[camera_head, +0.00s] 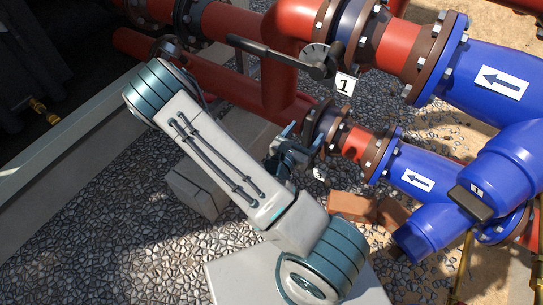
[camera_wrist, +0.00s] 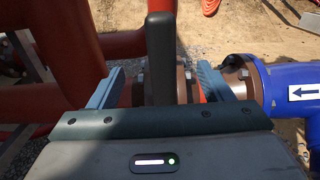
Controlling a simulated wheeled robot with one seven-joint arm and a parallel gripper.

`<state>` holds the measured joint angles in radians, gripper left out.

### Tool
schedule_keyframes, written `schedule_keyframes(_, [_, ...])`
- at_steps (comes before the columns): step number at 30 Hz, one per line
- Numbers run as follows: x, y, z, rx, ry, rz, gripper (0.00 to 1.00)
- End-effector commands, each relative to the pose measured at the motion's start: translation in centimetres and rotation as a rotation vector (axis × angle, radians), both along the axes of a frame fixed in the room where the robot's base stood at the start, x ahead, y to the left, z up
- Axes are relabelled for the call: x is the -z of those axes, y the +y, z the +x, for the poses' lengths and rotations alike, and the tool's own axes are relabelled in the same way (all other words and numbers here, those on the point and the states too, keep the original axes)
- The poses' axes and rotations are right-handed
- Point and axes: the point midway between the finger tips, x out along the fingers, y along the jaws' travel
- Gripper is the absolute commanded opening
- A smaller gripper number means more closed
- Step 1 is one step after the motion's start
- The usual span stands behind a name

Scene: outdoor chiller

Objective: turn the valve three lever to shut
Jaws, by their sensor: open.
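In the wrist view a dark lever with a thick grip (camera_wrist: 161,50) stands upright in the picture. My gripper (camera_wrist: 160,72) is open, with one finger on each side of the lever and a visible gap to each. In the head view my gripper (camera_head: 302,137) is at the valve on the lower red pipe. It hides most of that valve, and I cannot make out the lever there. A small white tag (camera_head: 318,173) hangs just below, too small and covered to read.
Above, a valve tagged "1" (camera_head: 345,84) has a long dark lever (camera_head: 262,50) beside the upper red pipe. Blue pipes with white arrow labels (camera_head: 417,180) lie to the right. Bricks (camera_head: 352,206) and a concrete block (camera_head: 197,190) stand on the pebbled ground.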

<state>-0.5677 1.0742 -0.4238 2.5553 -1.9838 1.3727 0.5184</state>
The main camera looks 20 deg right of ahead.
Motion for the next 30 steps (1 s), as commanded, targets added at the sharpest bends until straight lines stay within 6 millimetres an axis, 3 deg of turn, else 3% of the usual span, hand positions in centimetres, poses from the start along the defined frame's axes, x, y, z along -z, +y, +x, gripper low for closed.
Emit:
schedule_keyframes(8, [-0.2, 0.4, -0.2, -0.002, 0.001, 0.0, 0.73])
schedule_keyframes(21, [-0.2, 4.6, -3.2, -0.004, 0.001, 0.0, 0.73])
schedule_keyframes(30, [0.0, 5.7, -4.1, -0.001, -0.001, -0.001, 0.73])
